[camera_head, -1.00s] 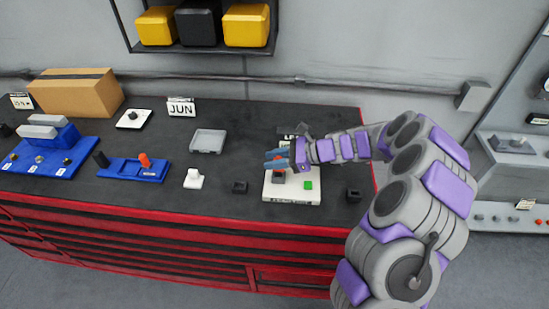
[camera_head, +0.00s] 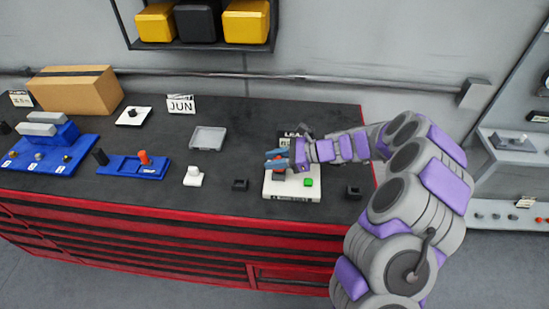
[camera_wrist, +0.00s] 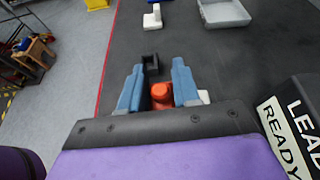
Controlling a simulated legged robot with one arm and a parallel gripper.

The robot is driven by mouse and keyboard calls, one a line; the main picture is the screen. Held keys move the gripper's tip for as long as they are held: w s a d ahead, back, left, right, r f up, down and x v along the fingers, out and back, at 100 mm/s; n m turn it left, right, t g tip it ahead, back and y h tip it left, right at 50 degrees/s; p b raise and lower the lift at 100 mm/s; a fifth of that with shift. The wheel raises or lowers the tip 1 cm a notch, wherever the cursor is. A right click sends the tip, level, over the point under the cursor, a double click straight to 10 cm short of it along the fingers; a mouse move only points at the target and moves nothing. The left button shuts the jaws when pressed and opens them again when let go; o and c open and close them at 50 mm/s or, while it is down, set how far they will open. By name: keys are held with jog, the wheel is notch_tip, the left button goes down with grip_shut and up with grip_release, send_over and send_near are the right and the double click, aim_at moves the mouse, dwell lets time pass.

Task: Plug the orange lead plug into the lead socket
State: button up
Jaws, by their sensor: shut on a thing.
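The orange lead plug (camera_wrist: 161,94) shows between the two blue fingers of my gripper (camera_wrist: 157,90) in the wrist view. My gripper is shut on it. In the head view my gripper (camera_head: 277,158) is at the left part of a white box (camera_head: 292,195) with a green square (camera_head: 308,182) on top. A bit of the orange plug (camera_head: 279,170) shows just below the fingers there. I see no socket opening; the plug's lower end is hidden, and I cannot tell whether it is seated.
A black-and-white LEAD READY sign (camera_wrist: 290,125) stands close beside my gripper. Small black blocks (camera_head: 240,185) (camera_head: 353,192) flank the white box. A white piece (camera_head: 193,176), a grey tray (camera_head: 208,139) and a blue base with an orange knob (camera_head: 144,157) lie to the left.

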jog(key=shift+f, duration=0.7)
jog(key=o, duration=1.1)
jog(key=p+v, duration=0.1)
jog(key=v, duration=1.6)
jog(key=shift+d, duration=0.2)
